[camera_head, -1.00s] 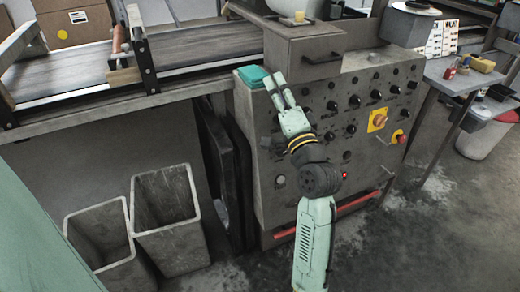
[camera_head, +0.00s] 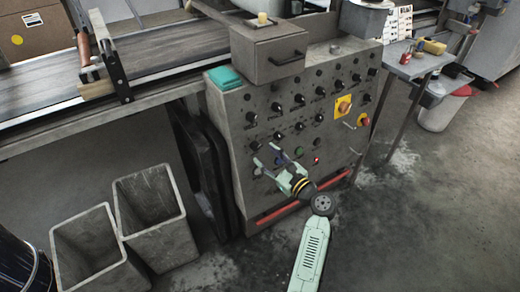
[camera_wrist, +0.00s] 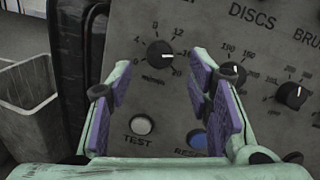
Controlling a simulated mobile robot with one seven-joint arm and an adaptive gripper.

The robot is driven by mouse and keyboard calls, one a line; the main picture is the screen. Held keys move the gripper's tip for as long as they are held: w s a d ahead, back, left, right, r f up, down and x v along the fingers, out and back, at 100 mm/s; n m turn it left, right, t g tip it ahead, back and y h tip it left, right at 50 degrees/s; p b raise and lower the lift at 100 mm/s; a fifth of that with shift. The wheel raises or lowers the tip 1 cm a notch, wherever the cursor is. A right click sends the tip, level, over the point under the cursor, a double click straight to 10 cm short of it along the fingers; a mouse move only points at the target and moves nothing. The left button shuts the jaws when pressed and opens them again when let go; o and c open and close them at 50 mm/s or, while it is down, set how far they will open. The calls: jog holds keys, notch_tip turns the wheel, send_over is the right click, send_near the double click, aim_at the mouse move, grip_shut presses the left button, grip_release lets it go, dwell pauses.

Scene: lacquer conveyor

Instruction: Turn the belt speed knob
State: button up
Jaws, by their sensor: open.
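A black knob (camera_wrist: 160,54) with a white pointer line sits on the grey control panel, inside a dial numbered up to 20 with small print resembling "m/min". Its upper label is cut off in the wrist view. It also shows in the head view as a knob (camera_head: 255,145) in the lower knob row. My gripper (camera_wrist: 162,66) is open and empty, its two purple-padded fingers on either side of the knob in the picture. Contact does not show. In the head view my gripper (camera_head: 266,157) is in front of the panel's lower left part.
A white TEST button (camera_wrist: 142,124) and a blue RESET button (camera_wrist: 198,140) lie below the knob. Other black knobs (camera_wrist: 232,74) stand close to the right. A red rail (camera_head: 277,212) runs along the panel's foot. Grey bins (camera_head: 150,205) stand left.

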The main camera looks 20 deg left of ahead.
aim_at(257, 148)
jog(key=shift+x, duration=1.9)
jog(key=shift+c, duration=0.5)
grip_shut()
